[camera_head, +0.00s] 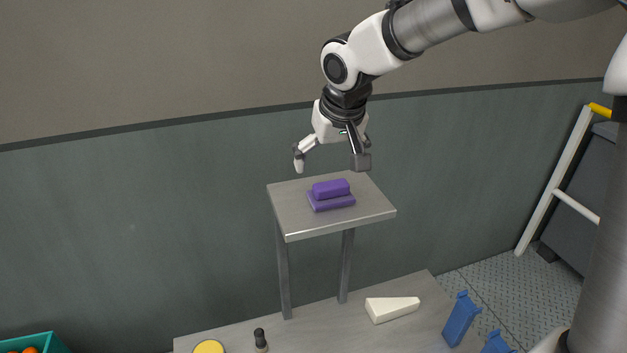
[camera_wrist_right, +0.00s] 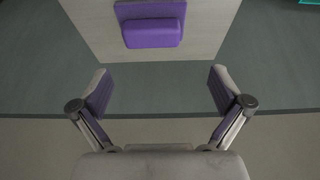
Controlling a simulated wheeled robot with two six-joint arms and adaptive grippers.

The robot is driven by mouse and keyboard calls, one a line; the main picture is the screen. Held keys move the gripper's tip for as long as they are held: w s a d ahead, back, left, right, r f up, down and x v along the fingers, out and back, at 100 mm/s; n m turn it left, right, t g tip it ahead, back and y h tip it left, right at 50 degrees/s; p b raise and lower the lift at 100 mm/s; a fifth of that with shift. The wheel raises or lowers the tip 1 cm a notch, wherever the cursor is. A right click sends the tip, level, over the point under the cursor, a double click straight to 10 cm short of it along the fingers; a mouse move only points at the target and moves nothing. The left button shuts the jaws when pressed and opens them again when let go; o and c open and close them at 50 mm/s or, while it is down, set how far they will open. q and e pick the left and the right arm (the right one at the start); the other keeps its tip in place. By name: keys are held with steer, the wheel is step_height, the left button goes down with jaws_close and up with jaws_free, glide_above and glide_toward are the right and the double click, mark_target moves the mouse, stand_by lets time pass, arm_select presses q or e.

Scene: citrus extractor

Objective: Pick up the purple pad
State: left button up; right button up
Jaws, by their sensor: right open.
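The purple pad (camera_head: 331,189) lies on a small raised grey stand (camera_head: 290,228). It looks like a thick block on a wider, flatter purple base (camera_head: 333,203). In the right wrist view the pad (camera_wrist_right: 152,34) is at the top centre, beyond the fingertips. My right gripper (camera_head: 331,165) is open and empty, pointing down above the back of the stand. Its fingers are spread wide in the right wrist view (camera_wrist_right: 160,90), with nothing between them. The pad is apart from both fingers. My left gripper is not in view.
Below the stand is a grey table (camera_head: 300,334) with a white wedge (camera_head: 391,309), a yellow disc (camera_head: 208,347) and a small dark knob (camera_head: 260,340). Blue parts (camera_head: 461,318) are at its right edge. A teal bin (camera_head: 50,342) is at lower left. The wall stands behind.

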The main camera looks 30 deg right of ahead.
mark_target(332, 185)
steer(key=shift+b+x, duration=0.8)
steer(key=shift+x, duration=0.35)
steer(key=s, duration=0.1)
steer(key=s+b, duration=0.1)
steer(key=shift+s+d+r, duration=0.1)
steer(key=shift+s+d, duration=0.15)
steer(key=shift+d, duration=0.05)
steer(key=shift+p+x, duration=0.65)
steer(key=shift+x, duration=0.3)
steer(key=w+f, duration=0.2)
steer(key=f, duration=0.1)
steer(key=shift+w+d+f, duration=0.1)
steer(key=shift+w, duration=0.05)
steer(key=shift+s, duration=0.25)
steer(key=shift+s+r, duration=0.25)
steer(key=c, duration=0.4)
steer(key=shift+s, duration=0.15)
steer(key=c, duration=0.6)
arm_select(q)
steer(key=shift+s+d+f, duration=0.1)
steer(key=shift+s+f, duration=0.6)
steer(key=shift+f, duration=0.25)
arm_select(e)
steer(key=shift+c, duration=1.1)
